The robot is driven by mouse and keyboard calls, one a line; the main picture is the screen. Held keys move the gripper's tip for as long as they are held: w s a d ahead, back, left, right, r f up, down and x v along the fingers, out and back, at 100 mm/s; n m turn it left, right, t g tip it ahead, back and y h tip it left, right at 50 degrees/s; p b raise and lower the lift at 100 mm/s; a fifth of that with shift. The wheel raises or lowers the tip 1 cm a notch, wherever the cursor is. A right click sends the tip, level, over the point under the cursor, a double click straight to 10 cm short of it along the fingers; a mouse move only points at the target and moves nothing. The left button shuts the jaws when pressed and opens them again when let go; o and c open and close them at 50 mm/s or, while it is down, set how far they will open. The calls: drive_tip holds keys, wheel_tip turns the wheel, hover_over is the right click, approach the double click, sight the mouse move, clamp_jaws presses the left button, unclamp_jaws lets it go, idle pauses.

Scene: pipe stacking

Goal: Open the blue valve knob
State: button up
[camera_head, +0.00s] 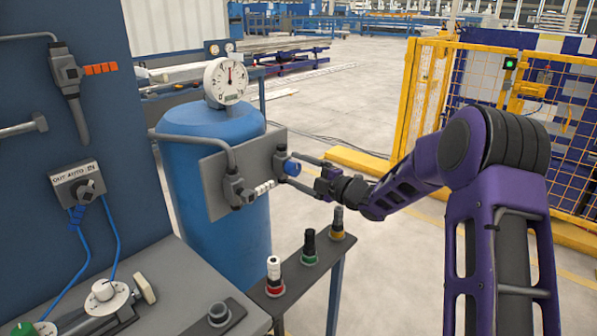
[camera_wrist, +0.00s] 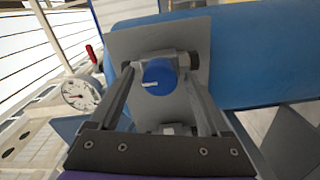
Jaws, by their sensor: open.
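The blue valve knob (camera_head: 292,168) sits on a grey plate (camera_head: 217,183) fixed to the front of a blue tank (camera_head: 208,124). In the wrist view the round knob (camera_wrist: 159,77) faces me and has a pale mark on its face. My gripper (camera_head: 306,172) is open in front of the plate. In the wrist view its fingers (camera_wrist: 160,72) reach forward on either side of the knob. I cannot tell whether either finger touches it.
A white valve piece (camera_head: 263,187) is on the same plate, lower left. A pressure gauge (camera_head: 226,81) tops the tank. Several knobs, including a red-ringed one (camera_head: 274,280), stand on a bench at the front. A yellow fence (camera_head: 424,85) stands behind my arm.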

drive_tip(key=v, duration=1.7)
drive_tip(key=shift+d+p, duration=0.2)
drive_tip(key=shift+p, duration=0.1)
drive_tip(key=shift+s, duration=0.15)
